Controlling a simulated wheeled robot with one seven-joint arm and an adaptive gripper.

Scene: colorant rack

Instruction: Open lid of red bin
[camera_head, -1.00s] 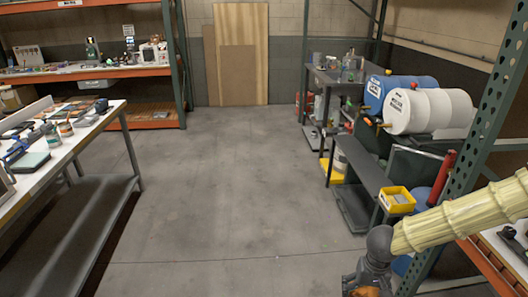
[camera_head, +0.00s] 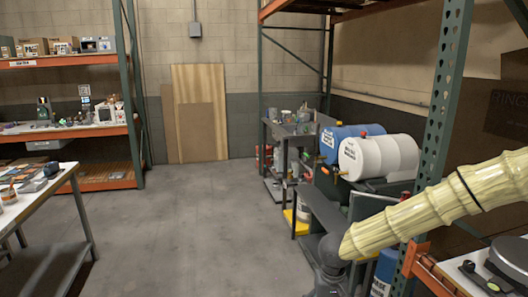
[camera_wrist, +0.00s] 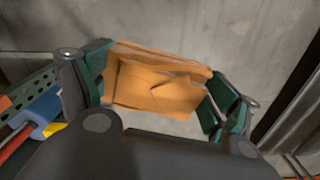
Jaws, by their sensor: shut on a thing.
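In the wrist view my gripper (camera_wrist: 160,90) has its green-padded fingers closed around an orange-brown object (camera_wrist: 158,82). The object looks boxy or folded, with creases on its face, and I cannot tell exactly what it is. It is held off the floor between the two fingers. In the camera_head view my arm comes in from the right, and the fingers and held object are below the lower edge. No red bin or lid can be made out for certain in either view.
A blue drum (camera_head: 341,139) and a white drum (camera_head: 378,157) lie on a stand at the right. A green rack upright (camera_head: 445,95) stands near my arm. A worktable (camera_head: 45,207) is at the left. The grey floor (camera_head: 185,235) between is clear.

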